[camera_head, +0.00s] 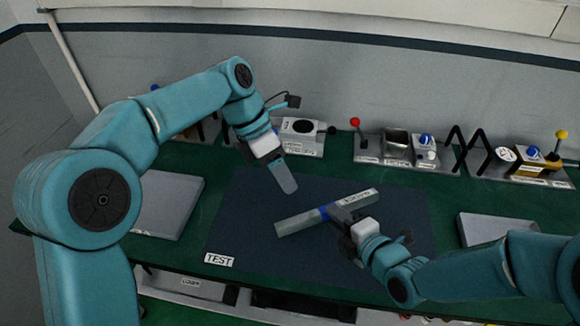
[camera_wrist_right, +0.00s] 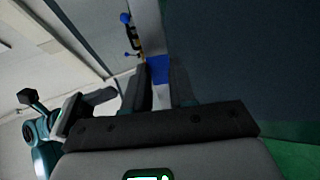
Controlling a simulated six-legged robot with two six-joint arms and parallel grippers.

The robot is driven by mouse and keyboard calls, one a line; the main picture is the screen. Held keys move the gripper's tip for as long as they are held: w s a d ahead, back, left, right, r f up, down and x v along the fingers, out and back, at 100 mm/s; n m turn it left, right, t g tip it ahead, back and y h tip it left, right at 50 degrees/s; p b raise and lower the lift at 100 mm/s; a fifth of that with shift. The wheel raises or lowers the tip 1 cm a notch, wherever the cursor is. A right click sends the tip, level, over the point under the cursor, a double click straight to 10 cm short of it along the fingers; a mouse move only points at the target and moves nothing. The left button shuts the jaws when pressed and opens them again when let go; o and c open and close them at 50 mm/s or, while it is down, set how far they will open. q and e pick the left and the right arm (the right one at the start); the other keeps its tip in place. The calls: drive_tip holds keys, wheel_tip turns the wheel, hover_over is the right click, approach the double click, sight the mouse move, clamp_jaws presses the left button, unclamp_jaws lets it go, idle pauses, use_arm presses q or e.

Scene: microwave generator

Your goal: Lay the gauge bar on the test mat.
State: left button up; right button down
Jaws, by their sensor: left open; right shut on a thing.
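The gauge bar (camera_head: 298,224) is a long pale grey bar with a blue band near its middle and a label at its right end. It shows over the dark blue test mat (camera_head: 240,205); I cannot tell whether it touches the mat. My right gripper (camera_head: 336,212) is shut on the bar at the blue band. In the right wrist view the blue band of the bar (camera_wrist_right: 158,70) sits between the fingers (camera_wrist_right: 158,88). My left gripper (camera_head: 284,180) is open and empty above the mat, behind the bar and apart from it.
A TEST label (camera_head: 219,260) lies at the mat's front left corner. Devices with a red knob (camera_head: 355,122) and a yellow knob (camera_head: 561,135) line the back of the green table.

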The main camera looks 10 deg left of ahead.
sight(317, 212)
use_arm(q)
drive_tip(key=shift+h, duration=0.3)
drive_tip(key=x, duration=0.3)
drive_tip(key=d+x, duration=0.1)
drive_tip(key=x, duration=0.3)
drive_tip(key=r+x, duration=0.1)
drive_tip(key=x, duration=0.3)
drive_tip(key=shift+d, duration=0.4)
drive_tip(key=shift+w+d+f, duration=0.1)
drive_tip(key=shift+d+f, duration=0.1)
drive_tip(key=shift+f, duration=0.15)
drive_tip(key=shift+c, duration=1.3)
clamp_jaws()
use_arm(e)
drive_tip(key=c, duration=0.8)
unclamp_jaws()
drive_tip(key=shift+c, duration=0.2)
use_arm(q)
drive_tip(key=shift+r, duration=0.1)
